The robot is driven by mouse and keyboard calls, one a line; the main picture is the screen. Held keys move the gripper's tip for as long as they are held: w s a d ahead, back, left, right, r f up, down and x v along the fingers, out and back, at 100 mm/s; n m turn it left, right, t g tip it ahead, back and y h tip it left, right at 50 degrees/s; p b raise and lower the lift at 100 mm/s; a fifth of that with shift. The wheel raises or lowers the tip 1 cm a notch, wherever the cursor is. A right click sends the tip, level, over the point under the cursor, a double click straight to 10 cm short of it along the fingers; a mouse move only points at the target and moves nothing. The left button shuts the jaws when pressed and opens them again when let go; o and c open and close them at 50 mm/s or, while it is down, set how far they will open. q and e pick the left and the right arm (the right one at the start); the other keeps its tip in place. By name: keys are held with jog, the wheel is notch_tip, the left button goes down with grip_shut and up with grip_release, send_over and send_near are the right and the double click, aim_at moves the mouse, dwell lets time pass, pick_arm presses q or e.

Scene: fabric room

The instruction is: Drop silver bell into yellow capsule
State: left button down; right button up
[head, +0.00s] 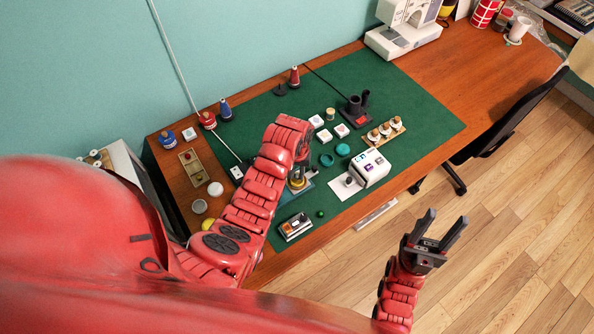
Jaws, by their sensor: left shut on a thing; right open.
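My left gripper (298,168) reaches over the green mat and points down at a small blue-grey pad (306,185). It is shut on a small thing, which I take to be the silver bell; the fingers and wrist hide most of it. A small round yellow thing (297,184), likely the yellow capsule, sits on the pad just below the fingertips. I cannot tell whether the bell touches it. My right gripper (446,217) is open and empty, over the wooden floor off the table's front edge.
A white box (370,167), teal rings (326,160), a wooden rack (384,134) and a dark holder (355,110) stand right of the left gripper. A small boxed device (295,227) and green ball (320,213) lie nearer the front edge. The mat's right part is clear.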

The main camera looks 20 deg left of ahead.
dwell(0.3)
pick_arm(q)
jog(key=c, duration=0.7)
grip_release()
jog(key=shift+o, duration=0.2)
jog(key=shift+r, duration=0.1)
